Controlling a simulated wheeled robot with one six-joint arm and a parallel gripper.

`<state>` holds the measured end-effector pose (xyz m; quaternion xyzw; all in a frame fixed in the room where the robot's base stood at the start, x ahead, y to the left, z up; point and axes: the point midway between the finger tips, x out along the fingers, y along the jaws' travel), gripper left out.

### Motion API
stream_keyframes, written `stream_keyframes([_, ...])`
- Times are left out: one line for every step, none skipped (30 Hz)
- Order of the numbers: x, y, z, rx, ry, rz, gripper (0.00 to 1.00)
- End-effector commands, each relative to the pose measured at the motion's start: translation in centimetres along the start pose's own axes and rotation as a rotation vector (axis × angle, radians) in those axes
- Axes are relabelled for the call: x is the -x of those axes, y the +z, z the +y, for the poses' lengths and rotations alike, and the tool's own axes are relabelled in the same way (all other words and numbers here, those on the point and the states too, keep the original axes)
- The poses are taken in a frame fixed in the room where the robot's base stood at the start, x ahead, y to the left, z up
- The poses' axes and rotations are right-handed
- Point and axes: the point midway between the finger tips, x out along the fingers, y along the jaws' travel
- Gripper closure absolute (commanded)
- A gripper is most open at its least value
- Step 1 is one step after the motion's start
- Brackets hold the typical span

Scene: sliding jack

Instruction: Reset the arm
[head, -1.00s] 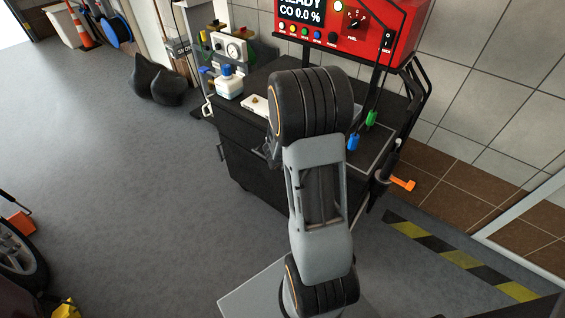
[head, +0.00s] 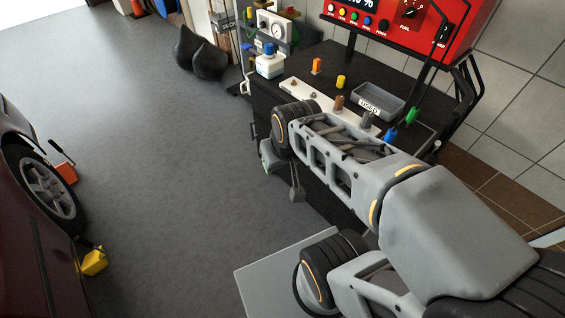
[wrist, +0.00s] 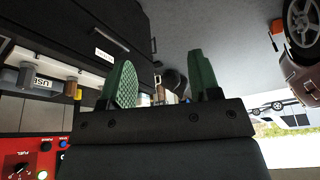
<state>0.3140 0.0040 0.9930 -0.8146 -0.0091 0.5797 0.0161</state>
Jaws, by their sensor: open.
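My arm (head: 345,165) stretches from the lower right over the front edge of the black cart in the head view. My gripper (wrist: 162,85) shows in the wrist view with its two green ribbed fingers spread apart. I see nothing held between the fingers. The wrist picture is turned over, with the cart's dark front at upper left and the floor at the top.
The black cart (head: 318,62) carries a grey "USED" tray (head: 378,101), a white bottle (head: 269,63) and small coloured parts. A red analyser (head: 455,22) stands behind it. A dark red car (head: 35,235) is at left, with a jack's orange part (head: 66,172) beside it. Open grey floor lies between.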

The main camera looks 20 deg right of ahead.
Motion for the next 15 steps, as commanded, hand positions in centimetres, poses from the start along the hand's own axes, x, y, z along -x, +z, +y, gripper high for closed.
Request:
stream_keyframes([0.2,0.5,0.0,0.010,0.012,-0.016,0.43])
stream_keyframes([0.3,0.7,-0.1,0.015,0.017,-0.023,0.43])
stream_keyframes([0.4,0.9,-0.1,0.019,0.022,-0.032,0.43])
stream_keyframes([0.5,1.0,0.0,0.021,0.025,-0.036,0.43])
stream_keyframes([0.5,1.1,0.0,0.022,0.027,-0.039,0.43])
stream_keyframes([0.5,1.1,0.0,0.022,0.028,-0.040,0.43])
stream_keyframes([0.5,1.1,0.0,0.022,0.028,-0.040,0.43])
stream_keyframes([0.5,1.1,0.0,0.022,0.028,-0.040,0.43])
stream_keyframes([0.5,1.1,0.0,0.022,0.027,-0.040,0.43])
stream_keyframes([0.5,1.1,0.0,0.022,0.027,-0.040,0.43])
stream_keyframes([0.5,1.1,0.0,0.021,0.027,-0.040,0.43])
stream_keyframes([0.6,1.0,0.0,0.021,0.027,-0.039,0.43])
stream_keyframes([0.9,0.9,0.0,0.021,0.027,-0.037,0.43])
stream_keyframes([1.5,0.7,0.0,0.022,0.027,-0.035,0.43])
stream_keyframes([2.3,0.5,0.0,0.022,0.027,-0.030,0.43])
